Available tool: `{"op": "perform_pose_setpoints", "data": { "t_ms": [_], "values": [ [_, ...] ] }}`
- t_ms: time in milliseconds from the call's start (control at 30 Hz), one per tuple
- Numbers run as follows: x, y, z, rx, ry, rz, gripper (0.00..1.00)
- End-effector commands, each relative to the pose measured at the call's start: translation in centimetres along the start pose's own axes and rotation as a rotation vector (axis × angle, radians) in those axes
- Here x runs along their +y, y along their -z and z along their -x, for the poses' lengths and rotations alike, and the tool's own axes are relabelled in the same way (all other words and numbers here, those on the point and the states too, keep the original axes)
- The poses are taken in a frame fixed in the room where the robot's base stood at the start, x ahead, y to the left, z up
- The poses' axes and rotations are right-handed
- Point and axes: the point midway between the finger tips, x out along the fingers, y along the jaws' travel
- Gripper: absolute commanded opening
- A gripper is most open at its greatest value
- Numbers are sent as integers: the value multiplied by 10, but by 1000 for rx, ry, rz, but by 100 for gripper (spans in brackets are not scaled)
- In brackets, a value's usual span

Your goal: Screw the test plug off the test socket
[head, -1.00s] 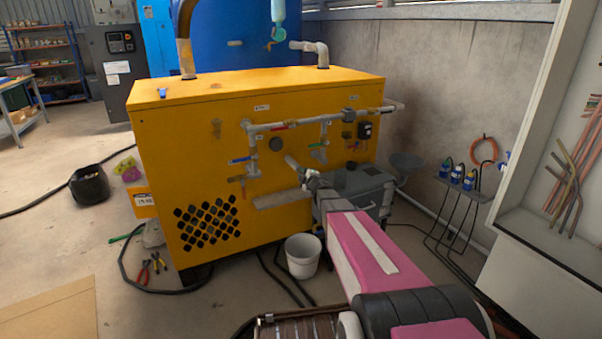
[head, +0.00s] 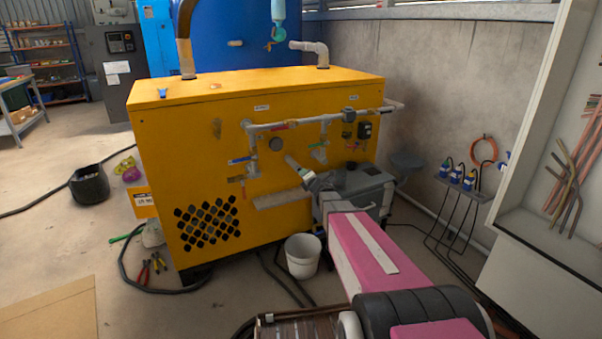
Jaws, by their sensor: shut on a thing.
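My gripper (head: 305,174) is in front of the yellow cabinet, at the near end of a short pale pipe stub that sticks out from the cabinet front. This stub (head: 291,162) looks like the test socket. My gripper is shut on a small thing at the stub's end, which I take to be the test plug. The fingers and wrist mostly hide the plug. I cannot tell whether its thread is still engaged in the socket.
The yellow cabinet (head: 160,200) carries grey pipework (head: 290,124) with valves just above my gripper. A white bucket (head: 302,258) stands on the floor below.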

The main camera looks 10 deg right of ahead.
Motion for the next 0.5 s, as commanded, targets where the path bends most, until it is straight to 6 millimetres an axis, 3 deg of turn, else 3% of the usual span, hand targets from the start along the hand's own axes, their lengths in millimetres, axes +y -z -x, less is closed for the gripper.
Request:
{"op": "perform_pose_setpoints", "data": {
  "t_ms": [233,500],
  "values": [
    [1,0,8,0,-1,0,0],
    [1,0,35,0,-1,0,0]
  ]
}}
